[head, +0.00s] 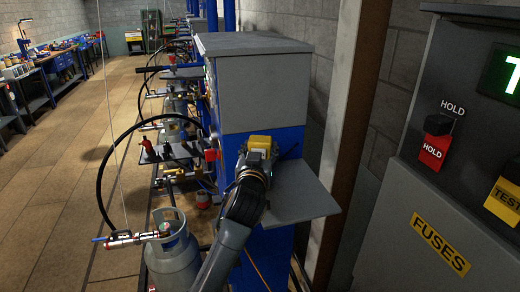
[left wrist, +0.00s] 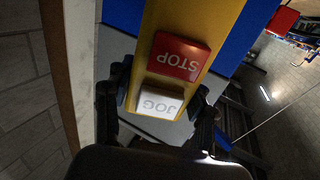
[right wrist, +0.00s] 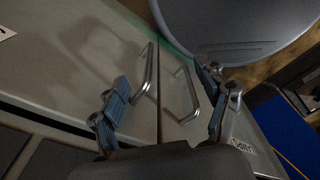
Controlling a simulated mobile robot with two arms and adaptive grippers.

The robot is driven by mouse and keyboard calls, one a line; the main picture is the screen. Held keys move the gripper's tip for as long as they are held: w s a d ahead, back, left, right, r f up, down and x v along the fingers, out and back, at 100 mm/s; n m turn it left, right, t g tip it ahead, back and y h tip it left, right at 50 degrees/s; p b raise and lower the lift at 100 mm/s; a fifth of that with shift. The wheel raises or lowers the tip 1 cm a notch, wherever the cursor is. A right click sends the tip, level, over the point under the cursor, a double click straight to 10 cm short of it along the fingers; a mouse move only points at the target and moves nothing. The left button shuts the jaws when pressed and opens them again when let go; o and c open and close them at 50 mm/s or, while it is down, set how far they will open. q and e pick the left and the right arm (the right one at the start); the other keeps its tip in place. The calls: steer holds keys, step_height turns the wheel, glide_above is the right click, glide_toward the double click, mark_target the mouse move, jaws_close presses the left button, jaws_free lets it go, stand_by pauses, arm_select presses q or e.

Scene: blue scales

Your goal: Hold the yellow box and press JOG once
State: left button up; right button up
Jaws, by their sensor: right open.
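The yellow box (left wrist: 207,30) stands between the fingers of my left gripper (left wrist: 160,98) in the left wrist view. The blue pads lie close along both its sides and look shut on it. Its face carries a red STOP button (left wrist: 178,57) and a white JOG button (left wrist: 160,103), both lettered upside down in this view. JOG is at the end nearest my palm, and no finger covers it. In the head view the yellow box (head: 259,143) shows in front of the blue-grey cabinet, with my left gripper (head: 257,158) at it. My right gripper (right wrist: 166,92) is open and empty.
A grey shelf (head: 300,197) juts from the blue-grey cabinet (head: 262,82) beside my left gripper. A gas cylinder (head: 172,255) stands at lower left. A panel with a red HOLD label (head: 433,151) is at right. Metal handles (right wrist: 148,72) lie beyond my right fingers.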

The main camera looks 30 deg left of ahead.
steer(key=c, duration=1.6)
steer(key=shift+d, duration=0.15)
